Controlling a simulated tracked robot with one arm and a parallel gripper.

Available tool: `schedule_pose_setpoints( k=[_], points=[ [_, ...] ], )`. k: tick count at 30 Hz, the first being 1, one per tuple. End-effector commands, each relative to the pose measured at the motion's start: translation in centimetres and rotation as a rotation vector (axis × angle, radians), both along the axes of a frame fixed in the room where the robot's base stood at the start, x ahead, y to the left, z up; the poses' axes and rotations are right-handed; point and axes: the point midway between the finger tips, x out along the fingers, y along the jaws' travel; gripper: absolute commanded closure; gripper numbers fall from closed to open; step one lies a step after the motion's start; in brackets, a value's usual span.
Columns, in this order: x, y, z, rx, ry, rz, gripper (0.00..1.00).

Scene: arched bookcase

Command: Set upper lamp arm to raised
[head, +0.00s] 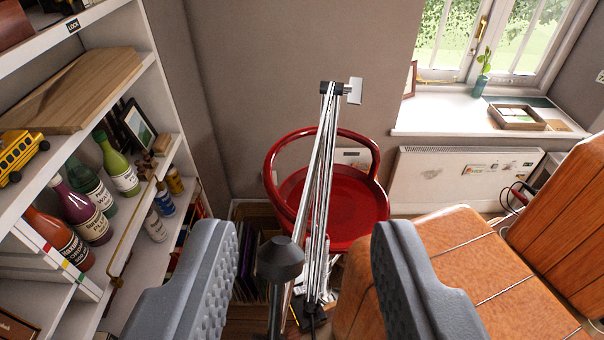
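A lamp with long silver rod arms (318,190) stands ahead of me in the head view. The rods rise from low down to a black joint (333,88) with a pale plate beside it. I cannot tell exactly which rods form the upper arm. My gripper (308,238) is open, with one grey ridged finger at each side of the lower lamp. Nothing is seen held between the fingers; the rods and cone appear between them in the picture.
A red round chair (345,205) stands behind the lamp. White shelves (160,75) with bottles and a toy bus (20,152) line the left. An orange-brown wooden surface (450,262) fills the lower right. A radiator (462,178) and window (490,35) are behind.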

Motion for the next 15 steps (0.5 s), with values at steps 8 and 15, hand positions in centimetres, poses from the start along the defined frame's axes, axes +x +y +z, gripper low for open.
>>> schedule_pose_setpoints(
  k=[8,15],
  points=[
    [3.4,-0.1,2.4,0.024,0.202,-0.013,0.62],
    [5.6,0.0,3.4,0.047,0.422,-0.043,0.62]
  ],
)
